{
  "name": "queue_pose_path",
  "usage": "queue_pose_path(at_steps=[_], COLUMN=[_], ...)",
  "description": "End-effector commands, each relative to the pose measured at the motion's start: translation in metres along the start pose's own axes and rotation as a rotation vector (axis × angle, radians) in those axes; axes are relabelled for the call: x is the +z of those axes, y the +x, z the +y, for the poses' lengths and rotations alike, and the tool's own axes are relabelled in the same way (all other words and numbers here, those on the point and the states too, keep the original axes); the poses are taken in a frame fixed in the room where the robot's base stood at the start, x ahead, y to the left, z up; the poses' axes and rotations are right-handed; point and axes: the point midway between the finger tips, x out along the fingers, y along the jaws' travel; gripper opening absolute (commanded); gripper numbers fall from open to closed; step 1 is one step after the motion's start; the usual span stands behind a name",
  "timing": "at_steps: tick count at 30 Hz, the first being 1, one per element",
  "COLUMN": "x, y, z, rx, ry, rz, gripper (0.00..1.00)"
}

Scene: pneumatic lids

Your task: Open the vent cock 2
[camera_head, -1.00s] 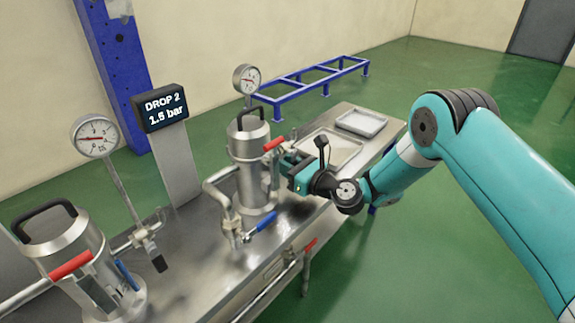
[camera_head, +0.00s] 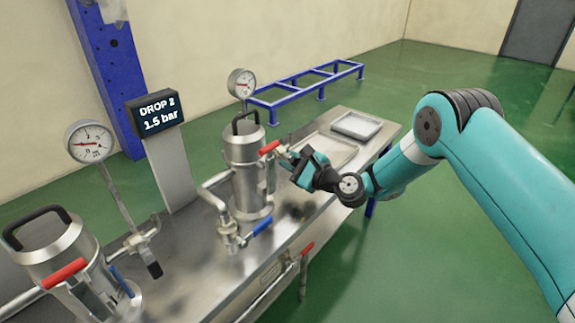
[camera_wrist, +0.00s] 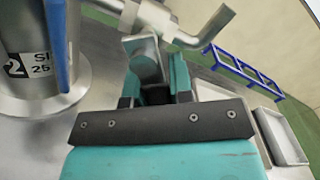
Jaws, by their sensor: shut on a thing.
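Vessel 2 (camera_head: 245,175) is an upright steel cylinder with a black carry handle and a red lever (camera_head: 269,147) on its right side. My gripper (camera_head: 290,160) is at the vessel's right side, just past the red lever. In the wrist view, my gripper (camera_wrist: 150,78) is shut on a grey metal part (camera_wrist: 146,62), which looks like the handle of vent cock 2. A bent outlet pipe (camera_wrist: 185,32) runs off behind it. The wrist view also shows the vessel wall (camera_wrist: 22,95) with a "2" label. The jaws hide much of the cock, so its exact angle is unclear.
The display (camera_head: 157,112) reads "DROP 2 1.5 bar". A blue-handled valve (camera_head: 262,226) sits on the inlet pipe before vessel 2. Vessel 1 (camera_head: 50,250) stands at the left front. A shallow tray (camera_head: 357,124) lies at the bench's right end.

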Motion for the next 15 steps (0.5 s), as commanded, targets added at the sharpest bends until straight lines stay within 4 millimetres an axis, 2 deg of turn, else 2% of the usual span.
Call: queue_pose_path(at_steps=[15], x=[0.004], y=[0.000], z=[-0.021], rx=[0.000], ry=[-0.489], rz=[0.002], gripper=[0.00])
